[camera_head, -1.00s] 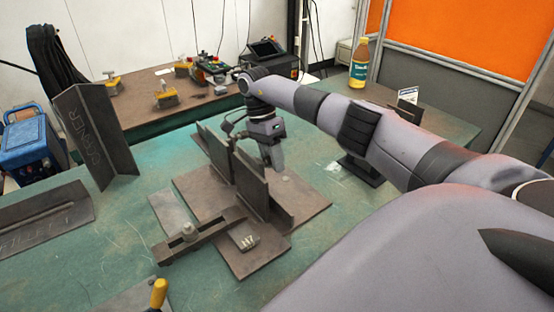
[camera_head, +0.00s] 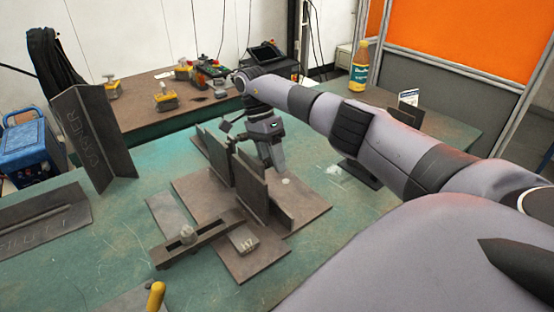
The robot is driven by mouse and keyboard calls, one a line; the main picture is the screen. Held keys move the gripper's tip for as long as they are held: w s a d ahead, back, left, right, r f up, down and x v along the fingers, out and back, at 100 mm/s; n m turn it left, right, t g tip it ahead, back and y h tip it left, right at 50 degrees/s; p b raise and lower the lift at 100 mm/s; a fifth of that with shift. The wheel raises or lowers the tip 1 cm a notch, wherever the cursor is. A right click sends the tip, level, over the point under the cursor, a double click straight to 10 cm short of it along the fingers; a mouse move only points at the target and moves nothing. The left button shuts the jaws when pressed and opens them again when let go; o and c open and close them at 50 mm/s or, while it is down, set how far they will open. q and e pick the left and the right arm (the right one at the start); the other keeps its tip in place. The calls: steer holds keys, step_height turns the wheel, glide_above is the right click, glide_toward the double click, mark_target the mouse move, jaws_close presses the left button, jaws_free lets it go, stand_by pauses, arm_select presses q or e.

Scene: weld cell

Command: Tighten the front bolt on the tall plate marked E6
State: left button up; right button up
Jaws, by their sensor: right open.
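Tall dark steel plates stand upright on a flat base plate (camera_head: 305,207) on the green table. The nearer tall plate (camera_head: 251,186) faces me, and another tall plate (camera_head: 214,155) stands behind it to the left. I cannot read an E6 mark on either. A slotted clamp bar (camera_head: 213,233) with a rounded bolt head (camera_head: 188,234) lies at the front left of the base. My right gripper (camera_head: 272,162) points down, open, just behind and right of the nearer plate, whose edge partly hides it. My left gripper is not in view.
A small block (camera_head: 244,239) with a mark like H7 lies at the front of the base. An angle piece (camera_head: 93,138) stands at left. A yellow-handled tool (camera_head: 156,296) is at the bottom edge. A bottle (camera_head: 359,68) stands at the back right.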

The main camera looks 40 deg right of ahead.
steer(key=v, duration=0.4)
steer(key=shift+r, duration=0.25)
steer(key=shift+c, duration=0.2)
